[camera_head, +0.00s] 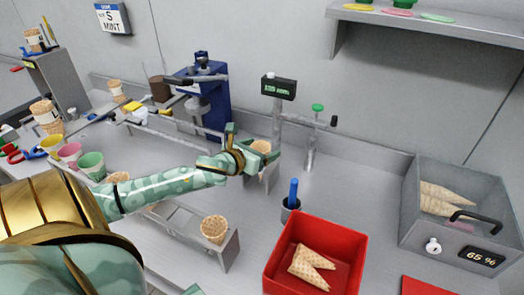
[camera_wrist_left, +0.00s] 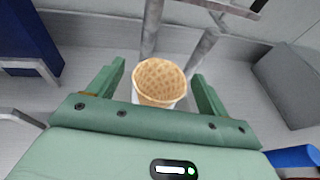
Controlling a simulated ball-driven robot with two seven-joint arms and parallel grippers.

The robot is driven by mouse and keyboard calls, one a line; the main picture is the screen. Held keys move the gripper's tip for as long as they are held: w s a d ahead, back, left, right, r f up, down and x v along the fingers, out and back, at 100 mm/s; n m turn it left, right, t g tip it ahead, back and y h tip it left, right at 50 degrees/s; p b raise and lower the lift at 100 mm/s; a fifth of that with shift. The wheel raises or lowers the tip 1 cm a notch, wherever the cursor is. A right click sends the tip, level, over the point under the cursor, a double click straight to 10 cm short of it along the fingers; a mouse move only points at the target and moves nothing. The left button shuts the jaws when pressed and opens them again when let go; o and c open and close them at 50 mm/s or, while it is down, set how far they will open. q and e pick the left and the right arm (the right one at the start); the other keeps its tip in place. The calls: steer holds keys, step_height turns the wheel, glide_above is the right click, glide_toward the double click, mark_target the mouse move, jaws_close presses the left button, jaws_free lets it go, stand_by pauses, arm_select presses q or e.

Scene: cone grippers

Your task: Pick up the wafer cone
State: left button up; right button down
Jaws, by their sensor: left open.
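A tan wafer cone (camera_head: 262,146) with a waffle pattern stands upright at the end of my left arm in the head view. In the left wrist view the cone (camera_wrist_left: 160,82) shows its open rim and a white band lower down. My left gripper (camera_head: 250,147) is open, with one finger on each side of the cone. In the left wrist view, gaps show between the cone and both fingers of the gripper (camera_wrist_left: 158,75). The cone's lower part is hidden behind the gripper's palm. My right gripper is not in view.
Another cone (camera_head: 213,230) stands in a metal holder (camera_head: 230,250). A red bin (camera_head: 334,230) holds loose cones. A grey case (camera_head: 409,205) with cones stands at right. A metal post (camera_head: 311,150) and a blue machine (camera_head: 214,100) stand close to the gripper.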

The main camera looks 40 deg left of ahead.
arm_select(q)
steer(key=shift+w+f, duration=0.1)
steer(key=shift+w, duration=0.2)
steer(key=shift+s, duration=0.1)
steer(key=c, duration=0.8)
steer(key=shift+o, duration=0.2)
